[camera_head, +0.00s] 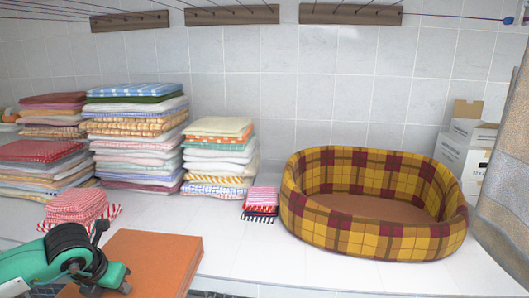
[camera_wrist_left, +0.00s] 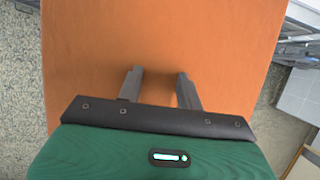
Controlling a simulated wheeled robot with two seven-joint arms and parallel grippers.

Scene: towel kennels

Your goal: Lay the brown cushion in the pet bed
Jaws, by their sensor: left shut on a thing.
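The brown cushion (camera_head: 150,262) is a flat orange-brown square at the lower left of the head view, off the front of the white counter or over its edge. My left gripper (camera_head: 122,284) is shut on the cushion at its near side. In the left wrist view the cushion (camera_wrist_left: 160,40) fills most of the picture, with the left gripper's fingers (camera_wrist_left: 160,88) against it. The pet bed (camera_head: 345,231) is oval, yellow, brown and dark red plaid, and stands on the counter at the right. Its brown floor shows bare. My right gripper is in neither view.
Tall stacks of folded towels (camera_head: 135,135) stand at the back left, with a shorter stack (camera_head: 218,155) beside them. Small folded cloths (camera_head: 261,202) lie left of the bed. White boxes (camera_head: 462,155) stand behind it. The white counter (camera_head: 235,250) is clear in front of the bed.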

